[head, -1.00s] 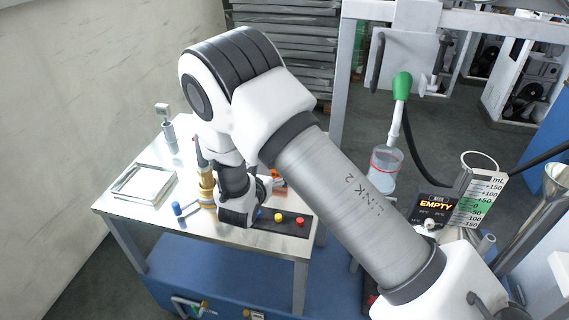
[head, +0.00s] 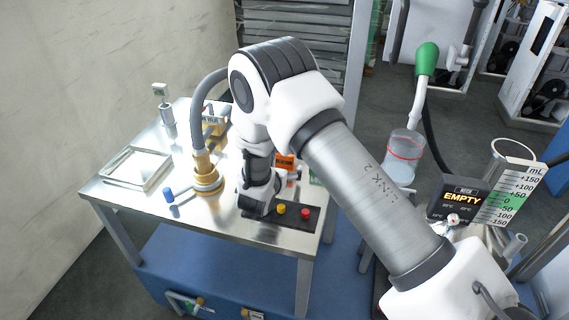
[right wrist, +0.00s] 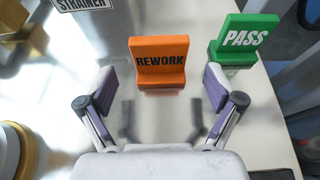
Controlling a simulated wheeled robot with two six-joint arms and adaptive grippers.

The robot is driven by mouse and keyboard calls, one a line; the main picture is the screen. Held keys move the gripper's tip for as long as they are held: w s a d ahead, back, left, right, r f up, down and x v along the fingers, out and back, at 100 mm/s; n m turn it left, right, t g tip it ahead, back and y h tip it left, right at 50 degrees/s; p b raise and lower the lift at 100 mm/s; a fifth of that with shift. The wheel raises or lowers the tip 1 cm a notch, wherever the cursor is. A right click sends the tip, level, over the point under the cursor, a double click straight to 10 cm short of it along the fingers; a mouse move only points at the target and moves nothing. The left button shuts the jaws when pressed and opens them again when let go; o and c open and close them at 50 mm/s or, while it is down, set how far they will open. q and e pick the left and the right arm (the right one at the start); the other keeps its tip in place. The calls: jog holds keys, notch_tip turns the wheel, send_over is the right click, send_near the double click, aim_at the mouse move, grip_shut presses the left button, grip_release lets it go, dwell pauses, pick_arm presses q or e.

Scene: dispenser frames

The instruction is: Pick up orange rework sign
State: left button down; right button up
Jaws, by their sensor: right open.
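The orange rework sign (right wrist: 160,62) stands upright on the metal table, lettered REWORK, just ahead of my right gripper in the right wrist view. It also shows as a small orange patch (head: 285,161) in the head view, partly hidden by my right arm. My right gripper (right wrist: 160,90) is open and empty, its two fingers spread to either side below the sign, apart from it. In the head view the fingers are hidden behind the arm's wrist. My left gripper is not in view.
A green PASS sign (right wrist: 245,40) stands right of the orange one. A STRAINER label (right wrist: 82,4) is at upper left. A brass fitting with a hose (head: 206,174), a button box (head: 282,216) and a framed tray (head: 136,168) are on the table (head: 225,232).

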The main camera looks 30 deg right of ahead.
aim_at(284, 164)
jog(key=x, duration=0.4)
jog(key=shift+p, duration=0.3)
jog(key=shift+s+a+r, duration=0.1)
jog(key=shift+s+r, duration=0.05)
jog(key=shift+c, duration=0.4)
jog(key=c, duration=1.2)
